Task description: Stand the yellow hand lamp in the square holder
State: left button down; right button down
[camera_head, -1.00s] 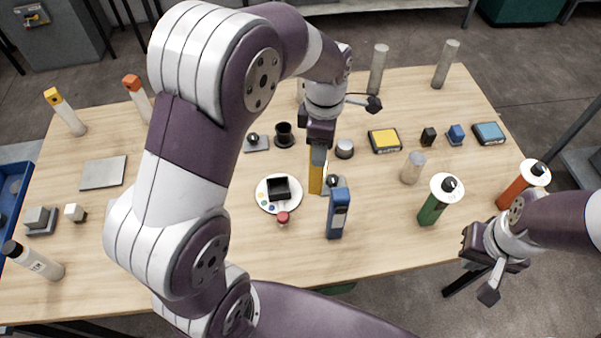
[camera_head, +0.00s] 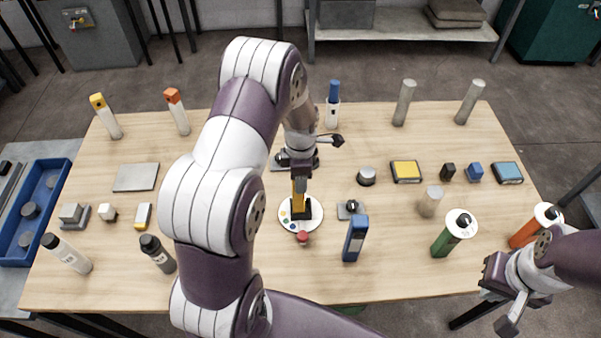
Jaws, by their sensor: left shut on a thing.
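The yellow hand lamp (camera_head: 298,189) is upright in my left gripper (camera_head: 298,176), which is shut on its upper part. The black square holder (camera_head: 304,210) sits on a round white plate (camera_head: 313,220) with coloured dots. The lamp's lower end meets the holder in the picture. I cannot tell whether it is inside the holder or just above it. My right gripper (camera_head: 494,275) is off the table's front right corner, away from the lamp. Its fingers are too unclear to read.
A red-capped piece (camera_head: 303,238) stands at the plate's front edge. A blue hand lamp (camera_head: 355,240) and a small grey base with a black knob (camera_head: 351,208) are to the right. Bare wood lies in front of the plate.

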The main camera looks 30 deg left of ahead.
pick_arm(q)
jog(key=shift+w+f, duration=0.2)
jog(key=shift+f, duration=0.25)
jog(key=c, duration=0.5)
grip_release()
jog(key=shift+s+r, duration=0.1)
jog(key=shift+s, duration=0.05)
notch_tip(320, 180, up, 12)
jog(key=b, duration=0.3)
jog(key=s+d+m, duration=0.2)
jog(key=s+m, duration=0.2)
jog(key=m, duration=0.4)
jog(key=s+d+f+m+t, duration=0.1)
jog(key=s+d+m, duration=0.2)
jog(key=s+m, duration=0.2)
jog(key=s+d+m, duration=0.3)
jog(key=s+m, duration=0.1)
jog(key=m, duration=0.7)
jog(key=shift+s+f+m, duration=0.2)
jog(key=shift+f+m, duration=0.1)
jog(key=shift+f, duration=0.05)
